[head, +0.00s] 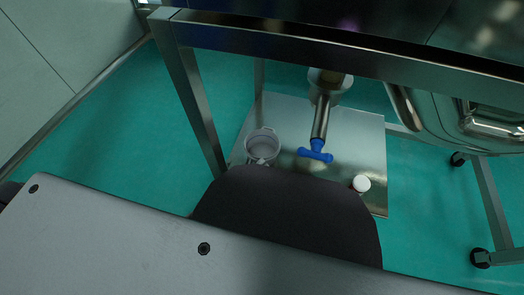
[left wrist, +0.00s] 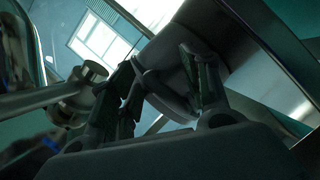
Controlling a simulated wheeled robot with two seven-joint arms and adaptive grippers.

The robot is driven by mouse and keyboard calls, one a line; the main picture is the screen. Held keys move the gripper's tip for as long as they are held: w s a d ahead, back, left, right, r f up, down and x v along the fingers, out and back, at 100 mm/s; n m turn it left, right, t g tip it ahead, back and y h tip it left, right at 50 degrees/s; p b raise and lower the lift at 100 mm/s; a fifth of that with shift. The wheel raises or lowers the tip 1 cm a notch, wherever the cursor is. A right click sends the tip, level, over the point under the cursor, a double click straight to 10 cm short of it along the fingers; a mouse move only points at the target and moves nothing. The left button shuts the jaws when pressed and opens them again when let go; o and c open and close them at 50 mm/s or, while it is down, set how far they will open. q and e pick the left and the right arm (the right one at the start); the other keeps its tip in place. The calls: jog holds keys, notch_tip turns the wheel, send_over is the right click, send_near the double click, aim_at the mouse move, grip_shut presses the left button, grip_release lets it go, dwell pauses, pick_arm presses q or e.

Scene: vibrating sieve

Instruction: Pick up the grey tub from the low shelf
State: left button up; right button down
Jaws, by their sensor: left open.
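The grey tub (head: 262,143) stands upright and open-topped on the low metal shelf, left of the blue-handled valve in the head view. In the left wrist view the tub (left wrist: 178,88) shows as a grey rounded body between the fingers. My left gripper (left wrist: 164,64) is open, with one finger on each side of the tub. I cannot tell whether the fingers touch it. In the head view small light-grey parts show at the tub's near side, and a dark rounded shape hides what lies below. My right gripper is not in view.
The low shelf (head: 350,130) also holds a small white-capped item (head: 361,184) at the right. A pipe with a blue handle (head: 315,152) hangs over the shelf. A metal frame leg (head: 200,110) stands left of the tub, and a frame rail crosses above.

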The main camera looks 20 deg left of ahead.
pick_arm(q)
grip_shut()
jog(key=shift+s+f, duration=0.1)
jog(key=shift+f, duration=0.05)
dwell(0.4)
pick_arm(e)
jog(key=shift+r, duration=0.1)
